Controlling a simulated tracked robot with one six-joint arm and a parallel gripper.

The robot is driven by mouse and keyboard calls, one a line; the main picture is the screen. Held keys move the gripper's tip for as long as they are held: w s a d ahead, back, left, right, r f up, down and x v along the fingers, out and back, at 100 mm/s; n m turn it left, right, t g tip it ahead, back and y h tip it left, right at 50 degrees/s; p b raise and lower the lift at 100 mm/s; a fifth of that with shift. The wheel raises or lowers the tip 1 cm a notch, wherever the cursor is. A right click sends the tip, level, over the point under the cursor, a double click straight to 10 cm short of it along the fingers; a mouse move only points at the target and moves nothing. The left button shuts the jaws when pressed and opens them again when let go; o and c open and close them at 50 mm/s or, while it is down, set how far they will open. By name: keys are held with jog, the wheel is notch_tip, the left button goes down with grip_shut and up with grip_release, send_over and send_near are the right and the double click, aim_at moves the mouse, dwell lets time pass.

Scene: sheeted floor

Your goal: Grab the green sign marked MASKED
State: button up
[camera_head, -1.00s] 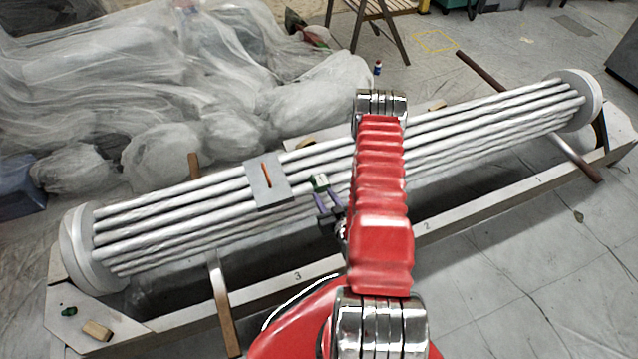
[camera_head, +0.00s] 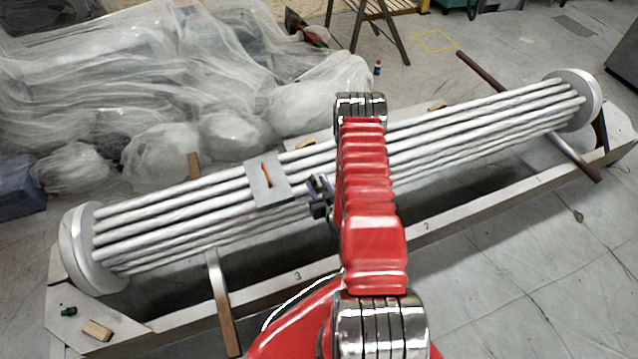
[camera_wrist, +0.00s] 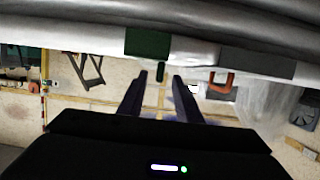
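A dark green patch (camera_wrist: 148,44), which looks like the green sign, lies on a pale pipe at the top of the wrist view. I cannot read any marking on it. In the head view I cannot make it out; my gripper covers that area. My gripper (camera_head: 317,190) is at the pipe bundle (camera_head: 430,137), just right of a grey plate. In the wrist view, its two dark fingers (camera_wrist: 158,82) are apart with nothing clearly held between them. The green patch lies beyond the fingertips, and I see a gap between them.
The grey plate (camera_head: 268,196) with an orange handle (camera_head: 266,173) wraps the bundle; it also shows in the wrist view (camera_wrist: 258,63). A pale frame (camera_head: 290,275) surrounds the bundle. Clear sheeting (camera_head: 110,80) covers objects behind.

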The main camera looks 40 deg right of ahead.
aim_at(315, 181)
jog(key=x, duration=0.4)
jog(key=shift+w+f, duration=0.1)
jog(key=shift+w, duration=0.05)
dwell(0.4)
grip_shut()
dwell(0.3)
